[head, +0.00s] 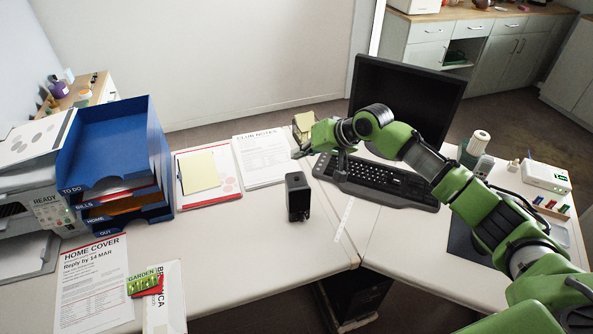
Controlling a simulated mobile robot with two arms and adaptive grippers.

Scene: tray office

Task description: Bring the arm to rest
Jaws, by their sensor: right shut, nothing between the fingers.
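My right arm reaches in from the lower right across the desk (240,255). Its gripper (300,153) is above the desk near the middle, shut and empty. The gripper is small in view and partly hidden by its own wrist. It hangs near the left end of the black keyboard (385,182), above and behind a small black box-shaped item (297,197) standing on the desk. It seems to be apart from both. My left gripper is not in view.
A blue letter tray stack (118,140) and a printer (30,180) stand at left. Papers lie around them. A monitor (405,92) stands behind the keyboard, under my arm's reach. Bottles (475,150) and a white box (545,176) are at right. The front middle desk is clear.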

